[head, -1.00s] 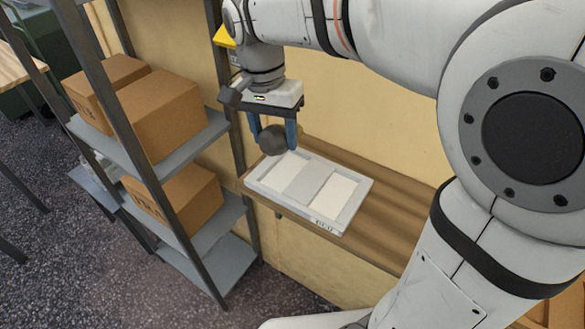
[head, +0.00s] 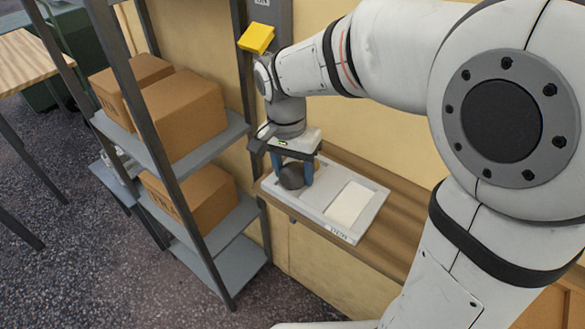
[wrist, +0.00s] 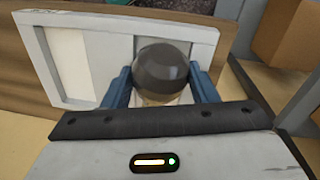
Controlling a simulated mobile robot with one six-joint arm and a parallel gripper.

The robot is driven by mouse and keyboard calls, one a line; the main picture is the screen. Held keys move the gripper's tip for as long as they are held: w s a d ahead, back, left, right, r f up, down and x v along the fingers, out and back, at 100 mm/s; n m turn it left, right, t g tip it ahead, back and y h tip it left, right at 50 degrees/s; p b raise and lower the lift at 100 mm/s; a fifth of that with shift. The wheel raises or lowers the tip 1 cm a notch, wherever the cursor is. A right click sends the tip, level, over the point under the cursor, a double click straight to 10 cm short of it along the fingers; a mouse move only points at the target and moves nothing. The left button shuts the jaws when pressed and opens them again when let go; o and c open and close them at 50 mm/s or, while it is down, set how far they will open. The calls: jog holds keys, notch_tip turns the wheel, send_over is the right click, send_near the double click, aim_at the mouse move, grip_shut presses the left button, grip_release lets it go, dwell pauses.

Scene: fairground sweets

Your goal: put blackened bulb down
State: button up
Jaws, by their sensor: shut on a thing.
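The blackened bulb (head: 291,176) is dark grey and round. My gripper (head: 293,178) is shut on it, with one blue finger on each side. The bulb is at the left part of the pale tray (head: 372,212), low over it; I cannot tell whether it touches. In the wrist view the bulb (wrist: 162,68) sits between the blue fingers, with a paler part below its dark top. The tray (wrist: 203,40) lies behind it there. The gripper hides part of the tray's left side.
The tray lies on a wooden shelf (head: 395,245) along a yellow wall. A grey metal rack with cardboard boxes (head: 185,113) stands close on the left of the gripper. The tray's right compartment holds a white panel (head: 350,203). The shelf right of the tray is clear.

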jog(key=shift+s+f, duration=0.15)
jog(key=shift+f, duration=0.25)
jog(key=o, duration=0.8)
jog(key=shift+s+d+f, duration=0.15)
jog(key=shift+d+f, duration=0.05)
jog(key=shift+c, duration=0.2)
notch_tip(320, 180, up, 13)
jog(key=w+a, duration=0.1)
jog(key=a, duration=0.1)
jog(key=s+d+f+n+t, duration=0.1)
jog(key=s+d+f, duration=0.2)
jog(key=d, duration=0.2)
jog(key=s+d+f+n+t, duration=0.1)
jog(key=s+d+f+n, duration=0.1)
jog(key=s+d+f, duration=0.1)
jog(key=s+d+f+n+t+y, duration=0.1)
jog(key=s+d+f+n, duration=0.1)
jog(key=s+d, duration=0.3)
jog(key=shift+d+f+t, duration=0.15)
jog(key=shift+d+f, duration=0.3)
jog(key=shift+d, duration=0.3)
jog(key=shift+d+f+t, duration=0.15)
jog(key=shift+d+f, duration=0.25)
jog(key=shift+d, duration=0.3)
